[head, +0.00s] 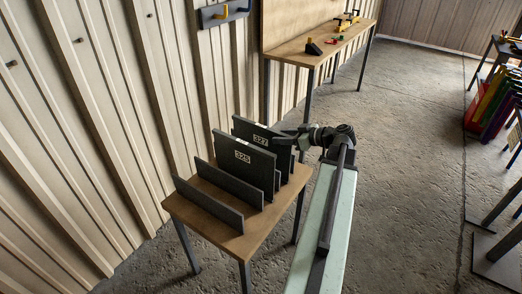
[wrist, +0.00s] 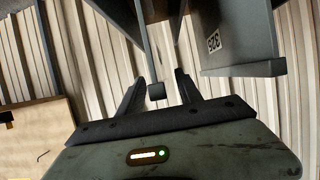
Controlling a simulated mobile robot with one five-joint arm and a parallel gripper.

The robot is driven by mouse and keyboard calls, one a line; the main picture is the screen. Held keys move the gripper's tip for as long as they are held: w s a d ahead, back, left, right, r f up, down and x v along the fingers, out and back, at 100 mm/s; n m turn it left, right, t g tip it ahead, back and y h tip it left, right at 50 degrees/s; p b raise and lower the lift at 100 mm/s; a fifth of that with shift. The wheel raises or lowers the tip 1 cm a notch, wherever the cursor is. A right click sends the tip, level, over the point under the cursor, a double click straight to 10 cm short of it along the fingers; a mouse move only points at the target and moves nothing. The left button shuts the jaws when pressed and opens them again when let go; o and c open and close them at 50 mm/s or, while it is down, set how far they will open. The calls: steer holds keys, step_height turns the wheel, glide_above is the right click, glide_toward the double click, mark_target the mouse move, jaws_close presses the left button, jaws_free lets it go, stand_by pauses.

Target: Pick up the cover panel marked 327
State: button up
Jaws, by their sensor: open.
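The cover panel marked 327 (head: 243,125) is dark grey and stands upright on a small wooden table, behind the panel marked 325 (head: 243,168), which hides its lower part. My gripper (head: 285,136) is at the upper right edge of panel 327, coming from the right. In the wrist view my open gripper (wrist: 158,88) has a finger on each side of a thin dark panel edge (wrist: 146,45); its marking is not visible there. Whether the fingers touch it I cannot tell. The 325 panel also shows in the wrist view (wrist: 232,45), to the right.
The small table (head: 180,207) also carries a low dark rack plate (head: 207,197) at the front and further panels behind 325. A long workbench (head: 325,42) with small items stands along the wall. Colourful panels (head: 490,105) stand at right. Concrete floor between is clear.

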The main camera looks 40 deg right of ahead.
mark_target(276, 135)
steer(key=b+x, duration=0.1)
steer(key=x, duration=0.2)
steer(key=shift+w, duration=0.2)
jaws_close()
stand_by(1.1)
